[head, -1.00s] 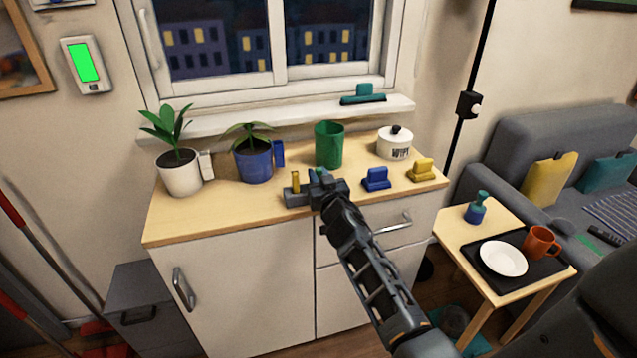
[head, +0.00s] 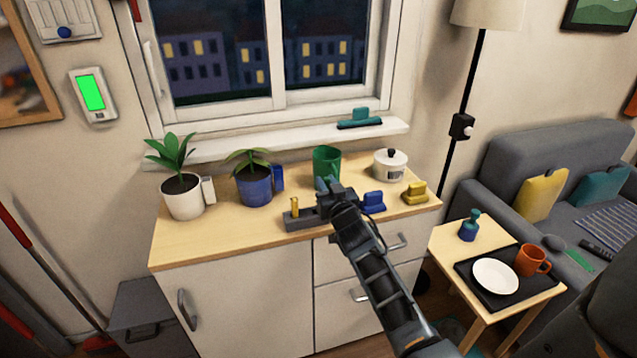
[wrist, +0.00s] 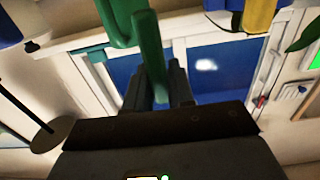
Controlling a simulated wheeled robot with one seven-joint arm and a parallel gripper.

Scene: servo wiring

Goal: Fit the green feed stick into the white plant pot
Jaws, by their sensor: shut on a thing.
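The white plant pot (head: 184,204) stands at the left end of the cabinet top, with a leafy plant in dark soil. A narrow white sleeve (head: 208,189) sits at its right side. My gripper (head: 326,187) is above the cabinet top, in front of the green cup and well to the right of the pot. It is shut on the green feed stick (wrist: 150,50), which extends beyond the fingers in the wrist view. In the head view only a small piece of the stick shows above the jaws. The white pot is not clearly visible in the wrist view.
A grey holder (head: 299,222) with a yellow stick (head: 294,206) lies left of my gripper. The blue pot (head: 254,188) with a blue sleeve stands between it and the white pot. The green cup (head: 327,163), white lidded pot (head: 390,166), blue block (head: 374,202) and yellow block (head: 415,192) stand nearby.

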